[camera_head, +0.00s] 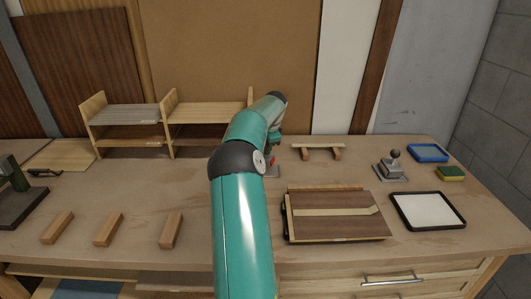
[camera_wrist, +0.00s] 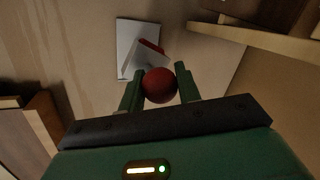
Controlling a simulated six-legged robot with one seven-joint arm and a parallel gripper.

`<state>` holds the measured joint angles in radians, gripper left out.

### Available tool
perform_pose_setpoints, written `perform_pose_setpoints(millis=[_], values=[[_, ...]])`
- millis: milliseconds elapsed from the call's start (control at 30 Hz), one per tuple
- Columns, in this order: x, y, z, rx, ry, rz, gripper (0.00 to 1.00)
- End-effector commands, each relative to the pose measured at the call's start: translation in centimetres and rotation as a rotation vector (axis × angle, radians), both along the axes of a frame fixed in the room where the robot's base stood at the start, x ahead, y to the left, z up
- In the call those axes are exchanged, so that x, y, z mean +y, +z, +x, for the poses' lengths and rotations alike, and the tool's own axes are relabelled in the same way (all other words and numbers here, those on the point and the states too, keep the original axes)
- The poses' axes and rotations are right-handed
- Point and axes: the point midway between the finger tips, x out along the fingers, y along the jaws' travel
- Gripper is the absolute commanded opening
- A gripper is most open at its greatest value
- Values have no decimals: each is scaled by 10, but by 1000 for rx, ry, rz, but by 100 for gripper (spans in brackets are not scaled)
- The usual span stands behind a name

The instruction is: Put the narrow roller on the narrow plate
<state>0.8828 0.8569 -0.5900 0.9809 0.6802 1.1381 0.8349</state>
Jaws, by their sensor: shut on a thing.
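My gripper (camera_wrist: 160,80) has its two green fingers on either side of a red ball knob (camera_wrist: 159,86) and is shut on it. The knob appears to belong to the narrow roller, whose pale body (camera_wrist: 146,60) and a red part show just beyond it in the wrist view. Behind these lies a pale narrow plate (camera_wrist: 126,38). I cannot tell whether the roller touches the plate. In the head view my arm hides most of this; only a bit of red roller (camera_head: 271,160) and the plate's edge (camera_head: 274,172) show.
A grey-knobbed tool (camera_head: 393,164) stands on a plate to the right, near a blue tray (camera_head: 428,152), a sponge (camera_head: 451,173) and a white-topped tray (camera_head: 428,210). A veneer panel (camera_head: 340,225) lies in front. Wooden blocks (camera_head: 108,228) lie left; shelves (camera_head: 125,117) stand behind.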

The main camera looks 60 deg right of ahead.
Motion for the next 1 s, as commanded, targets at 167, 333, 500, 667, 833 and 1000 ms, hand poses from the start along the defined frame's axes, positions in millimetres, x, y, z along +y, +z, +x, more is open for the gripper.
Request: perform_pose_setpoints(millis=[167, 333, 500, 667, 833, 1000], values=[[1, -27, 1, 0, 1, 1, 10], [1, -29, 0, 0, 1, -2, 10], [1, -31, 0, 0, 1, 0, 10], [1, -35, 0, 0, 1, 0, 10], [1, -42, -1, 2, 0, 1, 10], [1, -47, -2, 5, -2, 6, 38]])
